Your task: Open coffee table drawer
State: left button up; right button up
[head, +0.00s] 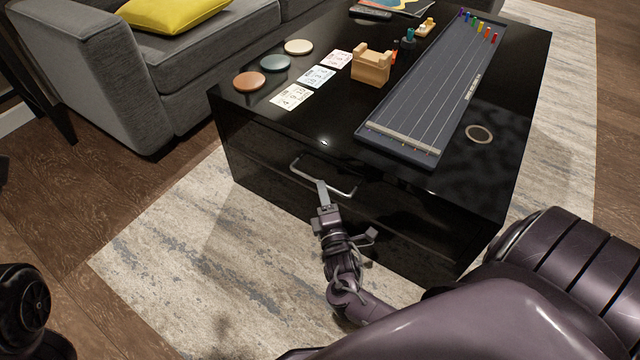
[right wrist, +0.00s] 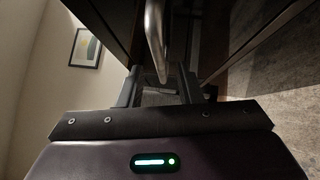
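The black glossy coffee table (head: 300,125) has a drawer front on its near side with a metal bar handle (head: 338,189). The drawer front looks flush with the table side. In the right wrist view the handle (right wrist: 155,40) runs down between the two fingers of my right gripper (right wrist: 160,85). The fingers stand apart, with gaps beside the bar. Whether either finger touches it is unclear. My left gripper is out of view; only part of my left arm may show at the lower left.
On the table top are a long dark stringed board (head: 430,95), a wooden block (head: 371,68), cards (head: 291,97) and round coasters (head: 249,82). A grey sofa (head: 95,65) stands behind at left. The rug (head: 190,260) before the drawer is clear.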

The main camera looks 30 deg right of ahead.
jog(key=shift+b+x, duration=0.5)
jog(key=shift+x, duration=1.4)
grip_shut()
